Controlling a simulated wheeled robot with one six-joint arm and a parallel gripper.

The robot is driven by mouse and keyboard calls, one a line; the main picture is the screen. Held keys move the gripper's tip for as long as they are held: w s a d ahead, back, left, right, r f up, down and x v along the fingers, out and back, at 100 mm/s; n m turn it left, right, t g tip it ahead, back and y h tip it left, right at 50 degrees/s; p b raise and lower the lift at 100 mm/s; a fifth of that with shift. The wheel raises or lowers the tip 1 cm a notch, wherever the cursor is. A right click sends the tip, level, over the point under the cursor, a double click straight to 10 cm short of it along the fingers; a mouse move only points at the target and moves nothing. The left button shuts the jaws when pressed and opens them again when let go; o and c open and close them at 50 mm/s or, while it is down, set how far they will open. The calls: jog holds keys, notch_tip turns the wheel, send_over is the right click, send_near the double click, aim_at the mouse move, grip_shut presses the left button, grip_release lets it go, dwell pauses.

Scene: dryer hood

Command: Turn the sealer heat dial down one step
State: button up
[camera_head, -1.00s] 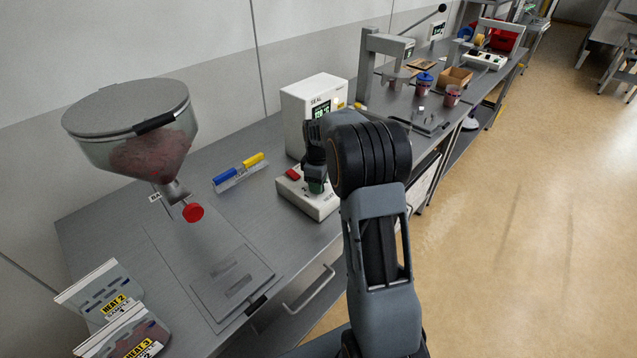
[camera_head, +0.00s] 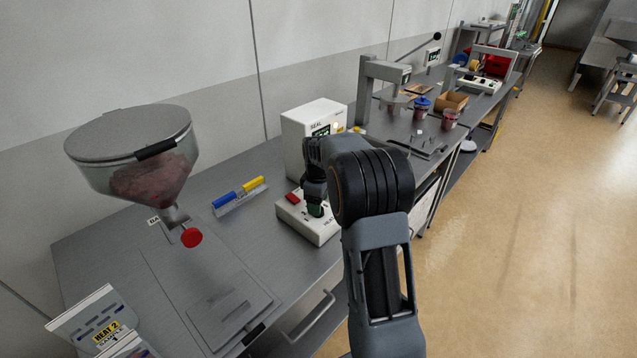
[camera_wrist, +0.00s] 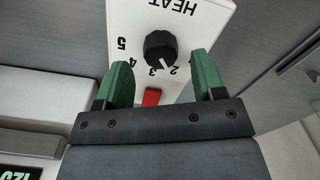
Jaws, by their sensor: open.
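The sealer (camera_head: 310,133) is a white machine with a display on its upright part and a low front panel (camera_head: 300,222). In the wrist view, the black round heat dial (camera_wrist: 160,46) sits on the white panel by the word HEAT and numbers including 2, 3, 4 and 5. Its white mark points toward the 2 and 3 side; I cannot tell exactly which. My gripper (camera_wrist: 163,74) is open, with green fingers spread on either side of the dial, apart from it. In the head view my gripper (camera_head: 314,205) is over the panel and hides the dial.
A red switch (camera_wrist: 151,97) is on the panel near the dial. A hopper (camera_head: 130,150) with a red knob (camera_head: 191,237) stands left. A card reading HEAT 2 (camera_head: 105,332) is at the front left. A blue and yellow tool (camera_head: 238,193) lies between hopper and sealer.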

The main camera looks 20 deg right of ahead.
notch_tip(320, 180, up, 12)
dwell(0.4)
jog(key=shift+f, duration=0.1)
dwell(0.4)
